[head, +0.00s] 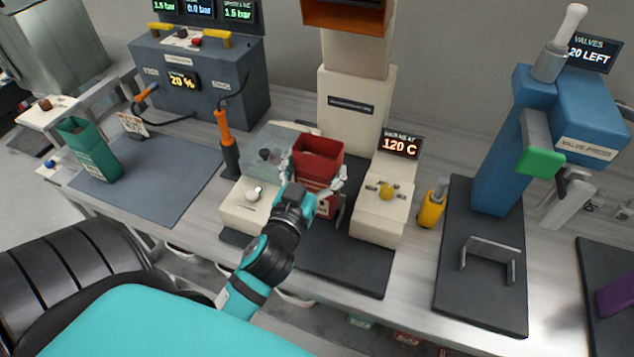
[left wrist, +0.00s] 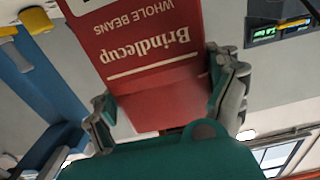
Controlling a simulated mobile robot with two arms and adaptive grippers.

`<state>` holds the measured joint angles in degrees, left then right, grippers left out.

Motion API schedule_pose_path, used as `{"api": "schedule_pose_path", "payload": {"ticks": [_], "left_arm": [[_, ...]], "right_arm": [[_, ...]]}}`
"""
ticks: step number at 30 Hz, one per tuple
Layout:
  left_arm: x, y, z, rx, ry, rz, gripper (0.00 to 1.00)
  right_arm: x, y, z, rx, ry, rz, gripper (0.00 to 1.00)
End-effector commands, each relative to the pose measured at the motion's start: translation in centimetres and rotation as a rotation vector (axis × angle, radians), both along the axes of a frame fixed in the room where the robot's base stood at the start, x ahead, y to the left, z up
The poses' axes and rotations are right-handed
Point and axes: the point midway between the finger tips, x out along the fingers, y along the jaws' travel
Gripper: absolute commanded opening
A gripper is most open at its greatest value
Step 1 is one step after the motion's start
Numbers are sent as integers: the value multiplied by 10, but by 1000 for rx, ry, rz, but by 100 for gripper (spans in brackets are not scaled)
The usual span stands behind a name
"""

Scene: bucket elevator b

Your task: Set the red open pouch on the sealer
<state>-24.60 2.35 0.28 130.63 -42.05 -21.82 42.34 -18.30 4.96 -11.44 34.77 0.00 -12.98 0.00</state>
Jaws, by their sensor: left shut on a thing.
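The red open pouch (head: 318,155) is upright with its open mouth upward, in the middle of the head view. My left gripper (head: 322,190) is shut on its sides from the front. In the left wrist view the pouch (left wrist: 150,50) shows upside-down "Brindlecup" lettering between the two fingers (left wrist: 165,100). The cream sealer (head: 356,125) has a tall column behind the pouch and a low block on each side, with a display reading 120 C. The pouch is between these blocks, in front of the column. Its bottom is hidden, so I cannot tell whether it touches the sealer. My right gripper is not in view.
A green pouch (head: 88,155) stands on a grey mat (head: 155,190) at left. An orange-handled tool (head: 225,130) stands left of the sealer. A yellow-handled item (head: 432,205) and blue valve press (head: 500,150) are at right. The grey gas unit (head: 225,90) stands at back left.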

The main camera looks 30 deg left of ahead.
Motion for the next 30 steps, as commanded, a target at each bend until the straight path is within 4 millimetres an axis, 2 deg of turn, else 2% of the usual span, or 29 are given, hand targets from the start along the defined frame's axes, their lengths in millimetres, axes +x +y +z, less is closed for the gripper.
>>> {"api": "schedule_pose_path", "payload": {"ticks": [6,11,20,21,23,30], "left_arm": [[0,0,-31,0,2,1,70],[0,0,-39,1,0,-2,70],[0,0,-42,1,-1,-2,70],[0,0,-42,2,1,-2,91],[0,0,-42,2,1,-2,99],[0,0,-41,2,1,-2,100]], "right_arm": [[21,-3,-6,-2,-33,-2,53],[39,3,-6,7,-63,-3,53],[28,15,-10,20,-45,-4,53],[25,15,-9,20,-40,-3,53],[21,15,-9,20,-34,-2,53],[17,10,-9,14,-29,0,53]]}}
